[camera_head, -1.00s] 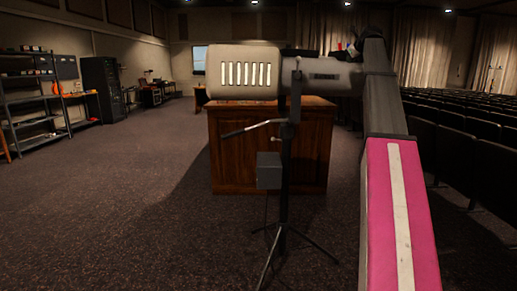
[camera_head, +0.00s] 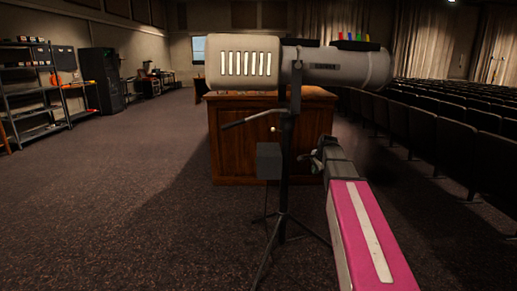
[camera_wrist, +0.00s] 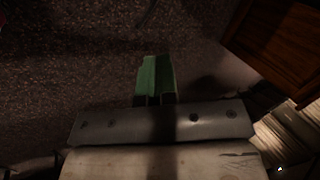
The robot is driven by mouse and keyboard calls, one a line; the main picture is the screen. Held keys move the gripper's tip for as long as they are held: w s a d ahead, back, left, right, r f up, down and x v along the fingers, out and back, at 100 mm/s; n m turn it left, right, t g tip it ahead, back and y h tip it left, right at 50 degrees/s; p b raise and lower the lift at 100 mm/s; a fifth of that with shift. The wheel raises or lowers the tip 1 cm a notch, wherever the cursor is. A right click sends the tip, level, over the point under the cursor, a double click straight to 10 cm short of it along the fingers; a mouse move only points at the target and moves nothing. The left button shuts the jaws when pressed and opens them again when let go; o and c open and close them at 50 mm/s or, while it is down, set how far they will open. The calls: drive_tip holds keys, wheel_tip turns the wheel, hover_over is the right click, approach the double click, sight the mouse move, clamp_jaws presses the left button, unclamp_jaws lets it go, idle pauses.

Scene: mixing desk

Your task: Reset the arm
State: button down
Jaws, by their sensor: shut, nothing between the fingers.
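My gripper (camera_head: 318,160) is at the far end of my arm in the head view, low and just right of the spotlight stand's pole. It is small and dark there. In the wrist view its green fingers (camera_wrist: 155,78) are together with nothing between them, above dark carpet. My arm's pink link with a white stripe (camera_head: 368,235) reaches in from the lower right.
A stage spotlight (camera_head: 250,62) on a black tripod (camera_head: 284,215) stands close in front, near my arm. Behind it is a wooden desk (camera_head: 235,135), which also shows in the wrist view (camera_wrist: 285,40). Seat rows (camera_head: 440,145) fill the right. The carpet at left is clear.

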drive_tip(key=s+a+f+n+g, duration=0.1)
drive_tip(key=s+a+f+n, duration=0.1)
drive_tip(key=s+f+n, duration=0.2)
drive_tip(key=s+a+f+n+g+h, duration=0.1)
drive_tip(key=s+f+n, duration=0.4)
drive_tip(key=s+f, duration=0.6)
drive_tip(key=s+a+f+n+g, duration=0.3)
drive_tip(key=s+f, duration=0.5)
drive_tip(key=s, duration=0.5)
drive_tip(key=shift+s+a+f+n, duration=0.2)
drive_tip(key=shift+s+a+n, duration=0.2)
drive_tip(key=shift+a+n, duration=0.5)
drive_tip(key=shift+a, duration=0.2)
